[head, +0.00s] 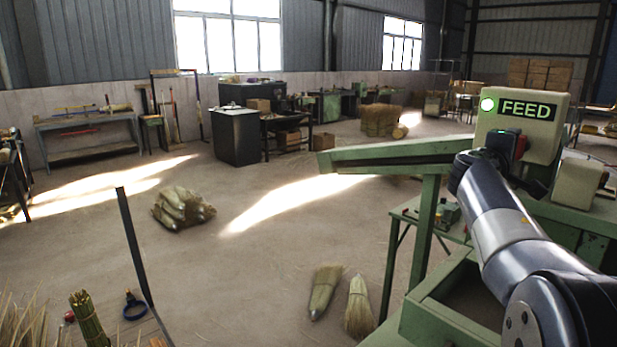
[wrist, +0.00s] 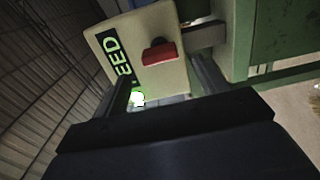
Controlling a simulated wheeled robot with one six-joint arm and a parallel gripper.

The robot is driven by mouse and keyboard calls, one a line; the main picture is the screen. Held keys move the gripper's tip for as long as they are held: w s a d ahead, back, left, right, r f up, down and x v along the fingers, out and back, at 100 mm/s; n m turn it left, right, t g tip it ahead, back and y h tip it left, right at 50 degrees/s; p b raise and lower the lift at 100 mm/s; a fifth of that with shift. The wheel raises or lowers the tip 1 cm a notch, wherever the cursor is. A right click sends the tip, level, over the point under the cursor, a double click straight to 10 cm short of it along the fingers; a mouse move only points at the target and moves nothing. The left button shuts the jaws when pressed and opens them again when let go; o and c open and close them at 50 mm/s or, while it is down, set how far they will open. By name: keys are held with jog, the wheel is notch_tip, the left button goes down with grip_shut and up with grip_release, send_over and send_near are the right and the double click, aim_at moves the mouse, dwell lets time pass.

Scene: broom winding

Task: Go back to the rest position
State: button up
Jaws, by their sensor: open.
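My arm reaches in from the lower right of the head view. A red switch (wrist: 160,53) on the box shows between the fingers, which appear to hold nothing.
The green machine (head: 430,310) with its long arm (head: 395,158) stands right of centre, beside my arm. Two broom heads (head: 324,291) rest on the floor near it. A straw bundle (head: 180,208) lies further left. Open floor stretches across the middle.

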jog(key=b+v, duration=0.1)
jog(key=v, duration=0.4)
jog(key=p+x, duration=0.3)
jog(key=x, duration=0.7)
jog(key=shift+w+d+p, duration=0.25)
jog(key=shift+d+p, duration=0.05)
jog(key=shift+p, duration=0.05)
jog(key=m+p, duration=0.5)
jog(key=m, duration=0.4)
jog(key=m+p, duration=0.5)
jog(key=m, duration=0.4)
jog(key=shift+s+r, duration=0.15)
jog(key=shift+r, duration=0.05)
jog(key=shift+s+a+f+b, duration=0.15)
jog(key=shift+s+a+b, duration=0.15)
jog(key=shift+a, duration=0.1)
